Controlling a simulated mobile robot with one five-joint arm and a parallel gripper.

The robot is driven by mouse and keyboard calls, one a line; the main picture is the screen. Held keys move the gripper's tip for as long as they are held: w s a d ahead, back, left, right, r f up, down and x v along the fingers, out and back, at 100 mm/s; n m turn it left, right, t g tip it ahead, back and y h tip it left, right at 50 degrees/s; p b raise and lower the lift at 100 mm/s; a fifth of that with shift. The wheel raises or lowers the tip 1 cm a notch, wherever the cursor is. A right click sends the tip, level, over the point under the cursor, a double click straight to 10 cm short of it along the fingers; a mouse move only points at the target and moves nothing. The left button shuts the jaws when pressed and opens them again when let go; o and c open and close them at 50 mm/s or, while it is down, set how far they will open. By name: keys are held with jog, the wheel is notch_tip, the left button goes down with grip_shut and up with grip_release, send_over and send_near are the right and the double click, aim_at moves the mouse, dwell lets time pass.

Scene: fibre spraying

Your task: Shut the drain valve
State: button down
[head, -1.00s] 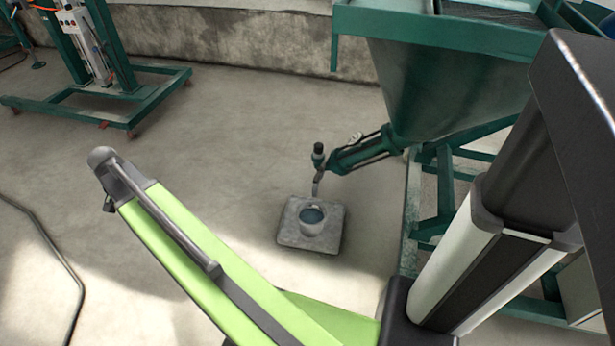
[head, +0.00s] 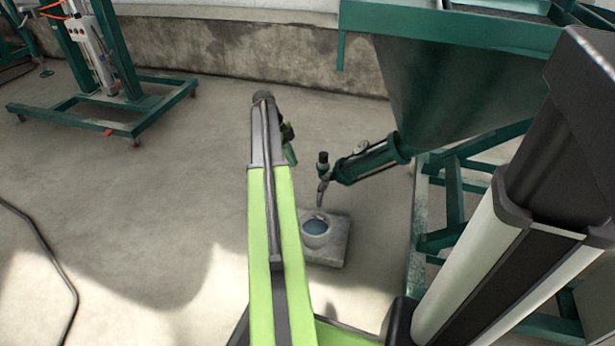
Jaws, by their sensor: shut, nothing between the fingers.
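The drain fitting with a dark upright top (head: 323,160) is at the lower left end of a green cylinder (head: 370,160) under the hopper. I take it to be the drain valve; its open or shut state is too small to tell. My gripper's fingers are not visible.
The green hopper (head: 450,90) and its frame (head: 453,195) stand on the right. A green wheeled stand (head: 110,120) is at the back left. A dark hose (head: 45,250) lies on the left floor. Open floor lies left of my arm.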

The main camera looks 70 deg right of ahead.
aim_at(322, 184)
jog(key=s+f+b, duration=0.7)
jog(key=f+b, duration=0.1)
jog(key=f, duration=0.1)
jog(key=shift+s+d+b, duration=0.2)
jog(key=shift+s+b, duration=0.1)
jog(key=shift+b, duration=0.1)
jog(key=shift+w, duration=0.1)
